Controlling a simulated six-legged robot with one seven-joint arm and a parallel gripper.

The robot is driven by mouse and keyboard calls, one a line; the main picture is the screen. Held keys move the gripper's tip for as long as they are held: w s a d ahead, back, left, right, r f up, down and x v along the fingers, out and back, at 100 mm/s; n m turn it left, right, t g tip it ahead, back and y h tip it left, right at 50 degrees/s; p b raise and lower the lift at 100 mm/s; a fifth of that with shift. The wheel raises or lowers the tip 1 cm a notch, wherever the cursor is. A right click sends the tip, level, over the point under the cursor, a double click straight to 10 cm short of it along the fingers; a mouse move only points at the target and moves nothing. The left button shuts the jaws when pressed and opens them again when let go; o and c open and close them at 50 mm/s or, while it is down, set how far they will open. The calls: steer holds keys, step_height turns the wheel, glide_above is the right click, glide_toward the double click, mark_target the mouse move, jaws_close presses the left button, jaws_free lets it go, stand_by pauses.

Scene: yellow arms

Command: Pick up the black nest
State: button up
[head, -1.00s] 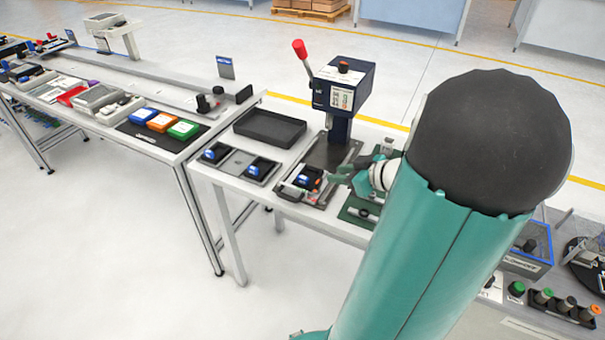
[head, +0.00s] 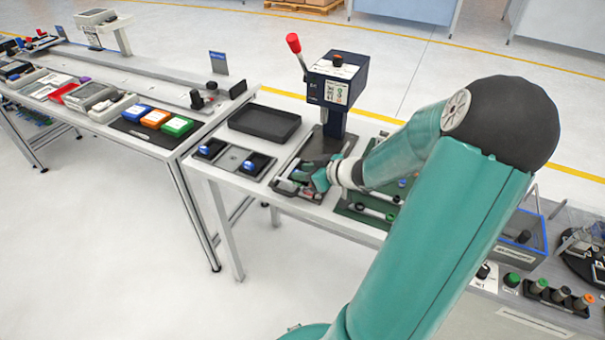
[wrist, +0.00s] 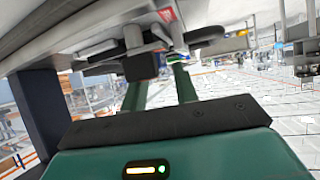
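My gripper (head: 308,181) is low over the front of the dark press plate (head: 291,188). In the wrist view its two green fingers (wrist: 160,86) are apart, with a gap between them. A black block (wrist: 142,67), which looks like the black nest, is just beyond the fingertips, mostly in line with the left finger. I cannot tell whether they touch. In the head view my gripper hides most of that spot. Two similar black blocks with blue tops, a left one (head: 208,149) and a right one (head: 256,164), sit in a grey tray.
The press (head: 337,85) with its red-knobbed lever stands behind my gripper. An empty black tray (head: 264,123) is to its left. A green board (head: 362,208) with small parts lies to the right under my arm. The floor in front is clear.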

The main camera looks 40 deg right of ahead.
steer(key=shift+x, duration=0.95)
jaws_close()
